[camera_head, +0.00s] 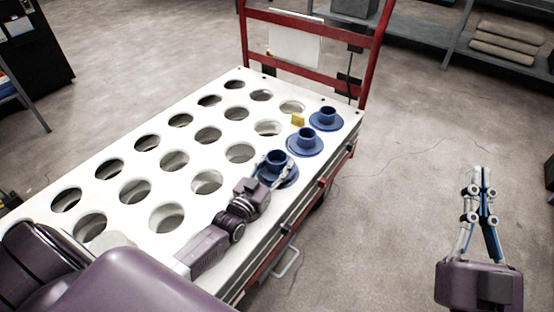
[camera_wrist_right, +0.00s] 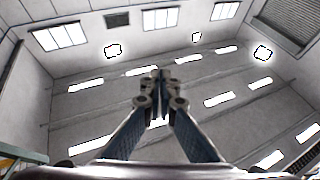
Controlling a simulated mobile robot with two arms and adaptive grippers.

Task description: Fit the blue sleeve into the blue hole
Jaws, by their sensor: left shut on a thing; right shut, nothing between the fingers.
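My left gripper (camera_head: 274,168) is shut on a blue sleeve (camera_head: 278,158), a flanged ring at the right edge of the white perforated table top (camera_head: 222,128). Its flange is partly hidden by the fingers, and I cannot tell whether it is seated in a hole or just above it. Two more blue sleeves, one in the middle (camera_head: 304,141) and one farther back (camera_head: 327,119), sit with flanges against the top in the same row. No hole with a blue rim shows. My right gripper (camera_head: 478,175) is shut and empty, right of the table; it also shows in the right wrist view (camera_wrist_right: 160,78).
Several open holes fill the rest of the top. A red frame (camera_head: 310,22) with a white panel rises at the table's back end. A grey shelf (camera_head: 430,40) stands behind. The floor at right is clear.

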